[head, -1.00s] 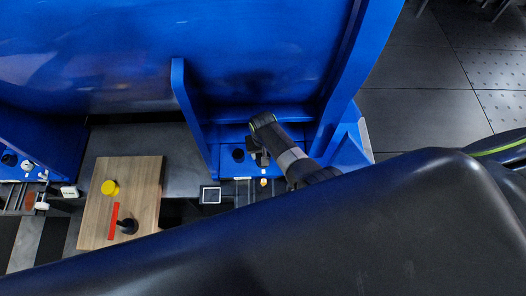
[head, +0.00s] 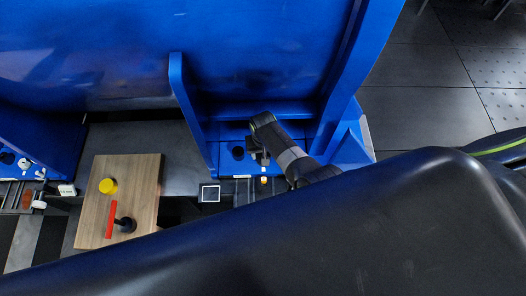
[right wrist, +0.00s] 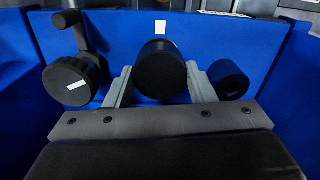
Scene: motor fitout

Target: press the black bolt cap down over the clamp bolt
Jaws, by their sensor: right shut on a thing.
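A black cylinder, which looks like the bolt cap (right wrist: 160,68), sits between the two grey fingers of my right gripper (right wrist: 160,88) in the right wrist view. The gripper is shut on it. In the head view my right gripper (head: 259,156) is low over the blue plate (head: 228,170), between blue upright walls. The clamp bolt is not visible; I cannot tell whether the cap is over it. My left gripper is not in view.

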